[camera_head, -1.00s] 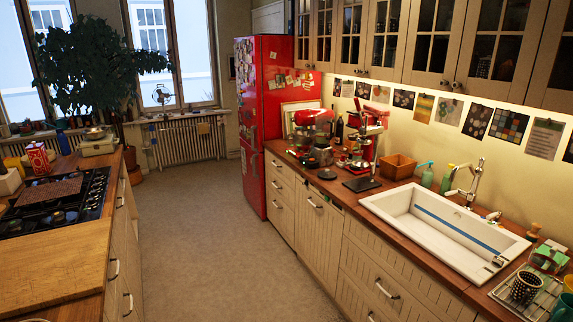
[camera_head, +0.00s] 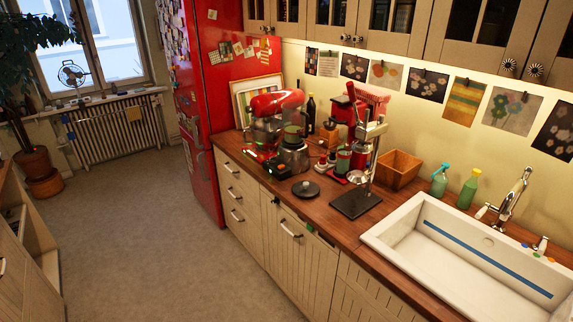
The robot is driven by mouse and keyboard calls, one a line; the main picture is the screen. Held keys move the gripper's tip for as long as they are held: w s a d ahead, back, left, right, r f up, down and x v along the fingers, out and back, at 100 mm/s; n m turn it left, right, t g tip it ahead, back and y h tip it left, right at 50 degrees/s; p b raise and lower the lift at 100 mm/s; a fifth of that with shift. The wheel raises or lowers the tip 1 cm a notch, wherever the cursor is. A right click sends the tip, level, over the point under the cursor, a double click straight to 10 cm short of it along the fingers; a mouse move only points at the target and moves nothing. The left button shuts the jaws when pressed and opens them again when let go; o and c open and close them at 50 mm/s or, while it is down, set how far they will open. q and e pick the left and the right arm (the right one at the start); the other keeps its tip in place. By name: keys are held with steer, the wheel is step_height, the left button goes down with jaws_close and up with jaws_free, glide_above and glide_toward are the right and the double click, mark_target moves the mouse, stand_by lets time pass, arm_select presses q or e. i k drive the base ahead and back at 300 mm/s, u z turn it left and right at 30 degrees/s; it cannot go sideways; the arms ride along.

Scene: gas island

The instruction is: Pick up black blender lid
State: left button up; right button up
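The black blender lid (camera_head: 305,189) is a round dark disc with a knob on top. It lies flat on the wooden counter (camera_head: 325,204) near its front edge. It is in front of the blender (camera_head: 293,155) and left of a black-based metal stand (camera_head: 357,203). Nothing covers it. Neither of my grippers shows in the head view.
A red stand mixer (camera_head: 277,104) stands behind the blender. A wooden box (camera_head: 399,169), green bottle (camera_head: 468,189) and white sink (camera_head: 405,237) lie to the right. The red fridge (camera_head: 203,130) stands left of the counter. The floor (camera_head: 150,230) in front is clear.

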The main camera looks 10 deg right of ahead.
mark_target(303, 189)
steer(key=i, duration=2.15)
steer(key=z, duration=1)
